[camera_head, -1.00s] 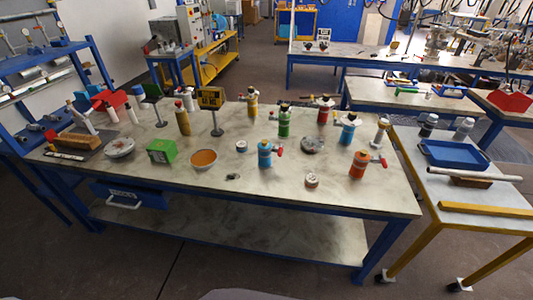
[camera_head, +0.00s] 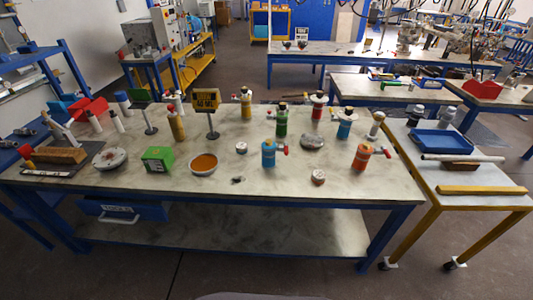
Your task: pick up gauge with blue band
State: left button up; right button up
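Two small round pale items that look like gauges lie on the long workbench (camera_head: 215,180). One small round item (camera_head: 241,147) is near the middle, left of a light-blue vessel (camera_head: 268,153). The other small round item (camera_head: 318,177) is nearer the front edge and shows brownish tones. They are too small for me to tell which one has a blue band. Neither of my grippers is in view.
An orange vessel (camera_head: 362,157), a green vessel (camera_head: 281,121) and a grey disc (camera_head: 312,141) stand around them. An orange bowl (camera_head: 203,164) and a green box (camera_head: 157,159) are to the left. A yellow-framed cart (camera_head: 480,190) with a blue tray (camera_head: 443,142) stands right. The bench's front strip is mostly clear.

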aim_at(242, 149)
jog(key=i+j, duration=0.1)
jog(key=i, duration=0.9)
